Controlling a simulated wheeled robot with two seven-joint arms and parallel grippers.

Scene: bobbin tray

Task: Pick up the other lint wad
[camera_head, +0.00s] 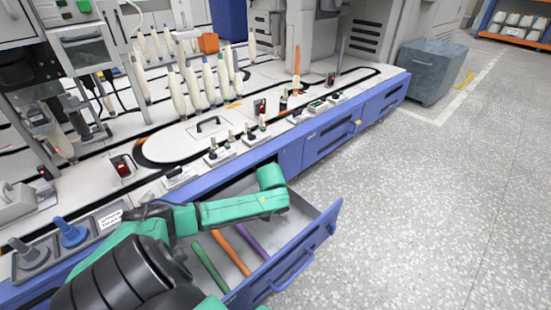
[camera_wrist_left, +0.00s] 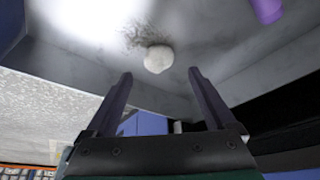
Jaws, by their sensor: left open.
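A white lint wad (camera_wrist_left: 158,59) lies on the grey drawer floor in the left wrist view, just beyond and between my left gripper's fingertips. My left gripper (camera_wrist_left: 159,73) is open, with nothing between its fingers at the tips. A small pale spot (camera_wrist_left: 178,127) shows lower down near the gripper's base; I cannot tell what it is. In the head view my green left arm reaches over the open blue drawer (camera_head: 292,262). Its gripper and the lint wad cannot be made out there. My right gripper is not in view.
The drawer holds a green tube (camera_head: 209,267), an orange tube (camera_head: 231,252) and a purple tube (camera_head: 252,241); the purple tube also shows in the wrist view (camera_wrist_left: 267,9). The floor (camera_head: 430,210) at right is clear.

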